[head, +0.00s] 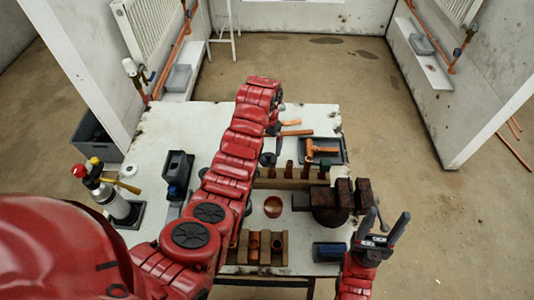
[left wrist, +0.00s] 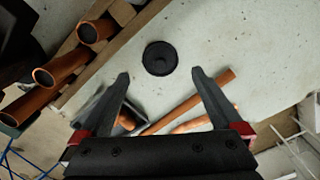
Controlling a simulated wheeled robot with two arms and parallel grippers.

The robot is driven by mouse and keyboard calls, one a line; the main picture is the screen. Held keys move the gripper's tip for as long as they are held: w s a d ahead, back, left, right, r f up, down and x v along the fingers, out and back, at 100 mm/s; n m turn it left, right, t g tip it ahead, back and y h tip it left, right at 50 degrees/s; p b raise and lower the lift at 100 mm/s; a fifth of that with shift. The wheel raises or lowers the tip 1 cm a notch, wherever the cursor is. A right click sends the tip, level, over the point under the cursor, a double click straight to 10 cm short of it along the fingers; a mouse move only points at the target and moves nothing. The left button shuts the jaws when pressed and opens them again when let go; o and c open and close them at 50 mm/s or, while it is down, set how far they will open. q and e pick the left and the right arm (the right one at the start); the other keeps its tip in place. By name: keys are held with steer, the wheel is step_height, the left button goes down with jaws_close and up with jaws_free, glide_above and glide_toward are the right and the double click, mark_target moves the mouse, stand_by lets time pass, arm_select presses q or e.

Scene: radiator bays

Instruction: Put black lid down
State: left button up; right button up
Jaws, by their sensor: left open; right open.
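The black lid (left wrist: 160,58) is a round black disc lying flat on the pale tabletop in the left wrist view. In the head view it is the small dark disc (head: 268,159) near the middle of the table. My left gripper (left wrist: 161,76) is open and empty, with its fingertips just short of the lid and apart from it in the picture. In the head view the left arm reaches over the table and largely hides that gripper. My right gripper (head: 387,215) is open and empty, fingers up, beyond the table's right edge.
A wooden rack with copper pipes (left wrist: 95,30) is beside the lid. A hammer (head: 295,133) and a black tray with a copper fitting (head: 335,158) lie nearby. A vise (head: 330,200), a copper ring (head: 273,207) and a wooden block (head: 283,250) stand nearer me.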

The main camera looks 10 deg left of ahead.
mark_target(267, 156)
arm_select(q)
steer(key=shift+w+r, duration=0.1)
steer(key=shift+r, duration=0.85)
step_height(267, 156, up, 3)
steer(key=p, duration=0.2)
steer(key=shift+p, duration=0.3)
